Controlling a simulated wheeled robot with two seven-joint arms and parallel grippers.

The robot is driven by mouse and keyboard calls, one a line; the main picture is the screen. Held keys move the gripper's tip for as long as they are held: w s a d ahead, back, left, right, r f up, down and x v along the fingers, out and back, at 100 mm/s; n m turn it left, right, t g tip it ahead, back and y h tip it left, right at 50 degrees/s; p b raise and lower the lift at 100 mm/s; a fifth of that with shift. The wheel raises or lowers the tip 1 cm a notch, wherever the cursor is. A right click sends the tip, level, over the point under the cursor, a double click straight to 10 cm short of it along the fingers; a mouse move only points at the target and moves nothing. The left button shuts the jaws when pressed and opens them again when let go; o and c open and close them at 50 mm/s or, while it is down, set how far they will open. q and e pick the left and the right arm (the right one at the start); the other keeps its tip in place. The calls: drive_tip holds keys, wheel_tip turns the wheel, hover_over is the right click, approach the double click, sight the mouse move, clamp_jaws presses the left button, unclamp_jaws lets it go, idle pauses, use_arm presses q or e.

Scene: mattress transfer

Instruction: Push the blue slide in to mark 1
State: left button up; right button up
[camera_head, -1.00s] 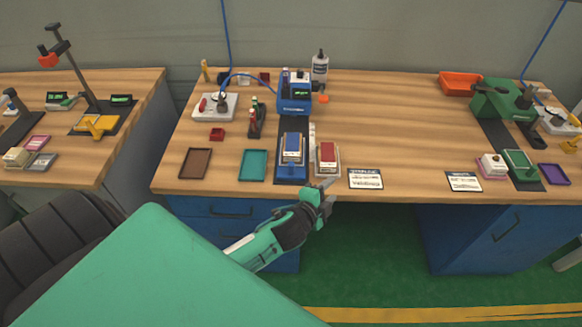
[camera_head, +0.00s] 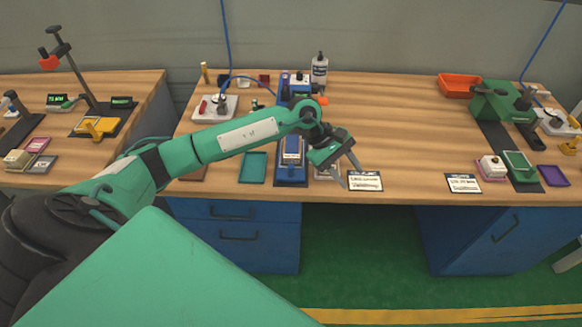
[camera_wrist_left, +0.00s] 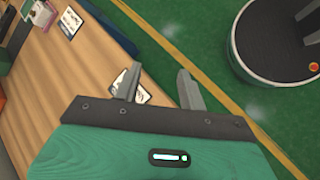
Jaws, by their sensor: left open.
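The blue slide (camera_head: 291,172) lies on the dark strip at the front of the bench, with a pale-topped block on it. The blue machine (camera_head: 297,88) stands behind it, partly hidden by my left arm. My left gripper (camera_head: 350,178) is open and empty. It is to the right of the slide, above the bench's front edge near a white printed card (camera_head: 366,181). It also shows in the left wrist view (camera_wrist_left: 158,76), with the jaws apart over the bench edge. Mark 1 cannot be made out. My right gripper is not in view.
A teal tray (camera_head: 253,168) lies left of the slide. The pale tray holding a red block is mostly hidden behind my left gripper. A green machine (camera_head: 497,98) and an orange bin (camera_head: 460,85) stand at the right. The bench middle is clear.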

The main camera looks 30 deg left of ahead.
use_arm(q)
drive_tip(key=w+a+m+y, duration=0.1)
drive_tip(key=a+m+y, duration=0.3)
drive_tip(key=a, duration=0.6)
wheel_tip(320, 180, up, 2)
drive_tip(key=r+g+y, duration=0.1)
drive_tip(key=y, duration=0.3)
hover_over(291, 166)
wheel_tip(291, 166, down, 14)
drive_tip(key=p, duration=0.4)
clamp_jaws()
